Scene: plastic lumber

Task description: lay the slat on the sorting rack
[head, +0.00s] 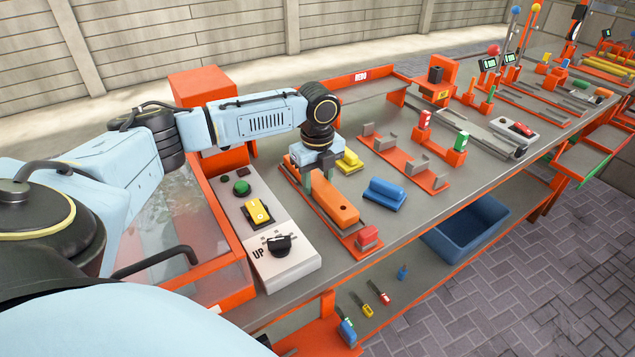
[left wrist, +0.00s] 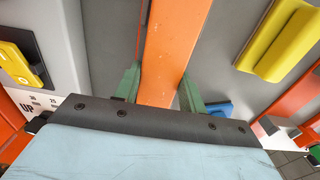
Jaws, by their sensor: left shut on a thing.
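The orange slat (head: 338,206) is a long bar at the near left part of the workbench, over a red-orange base strip (head: 358,248). I cannot tell whether it touches the strip. My left gripper (head: 318,182) points down and is shut on the slat towards its far end. In the left wrist view, the slat (left wrist: 178,40) runs between the two green fingers of the gripper (left wrist: 160,88). A red-orange rack with grey upright brackets (head: 407,160), likely the sorting rack, lies to the right and is empty. My right gripper is not in view.
A blue block (head: 384,195) lies between slat and rack, and a yellow block (head: 349,162) lies beside the gripper. A red block (head: 368,237) sits at the strip's near end. A control panel (head: 285,262) is at left. A blue bin (head: 465,228) is below the bench edge.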

